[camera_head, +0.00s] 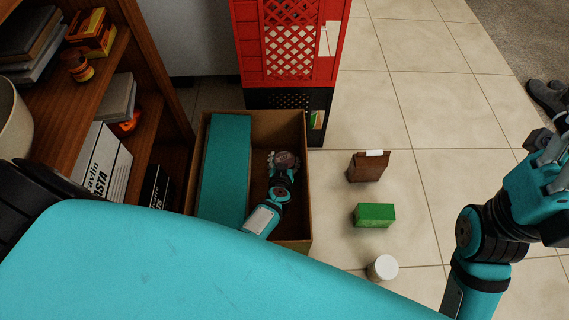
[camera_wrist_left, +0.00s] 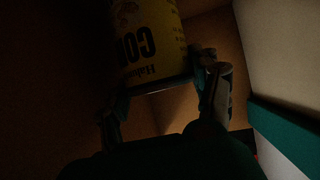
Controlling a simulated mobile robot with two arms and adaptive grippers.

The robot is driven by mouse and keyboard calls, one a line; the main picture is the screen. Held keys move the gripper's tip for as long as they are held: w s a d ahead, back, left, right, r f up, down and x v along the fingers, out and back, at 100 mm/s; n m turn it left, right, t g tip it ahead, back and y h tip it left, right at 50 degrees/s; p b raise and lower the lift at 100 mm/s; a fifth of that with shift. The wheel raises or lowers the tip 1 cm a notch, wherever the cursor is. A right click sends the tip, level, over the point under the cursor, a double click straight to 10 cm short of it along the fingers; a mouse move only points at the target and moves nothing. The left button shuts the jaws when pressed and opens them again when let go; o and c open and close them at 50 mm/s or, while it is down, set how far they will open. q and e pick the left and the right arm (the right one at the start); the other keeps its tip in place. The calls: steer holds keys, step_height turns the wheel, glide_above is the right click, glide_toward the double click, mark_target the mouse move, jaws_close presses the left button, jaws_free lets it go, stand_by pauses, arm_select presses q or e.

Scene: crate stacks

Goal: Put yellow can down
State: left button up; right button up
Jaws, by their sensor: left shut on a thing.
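In the left wrist view, the yellow can (camera_wrist_left: 150,40) with dark lettering, upside down in the picture, is between the fingers of my left gripper (camera_wrist_left: 160,88), which is shut on it. In the head view, my left gripper (camera_head: 284,162) reaches down into an open cardboard box (camera_head: 309,200), on its right side. The yellow can cannot be made out there; the gripper hides it. Whether the can touches the box floor cannot be told. My right gripper (camera_head: 553,150) is at the right edge of the head view, partly cut off, and its jaws are unclear.
A teal block (camera_head: 226,165) fills the box's left side. Red (camera_head: 247,60) and black (camera_head: 322,128) crates are stacked behind it. A brown bag (camera_head: 367,168), green box (camera_head: 374,215) and white-lidded jar (camera_head: 383,267) stand on the right floor. A wooden shelf (camera_head: 150,55) is left.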

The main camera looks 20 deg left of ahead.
arm_select(q)
steer(key=shift+f, duration=0.1)
steer(key=o, duration=1.3)
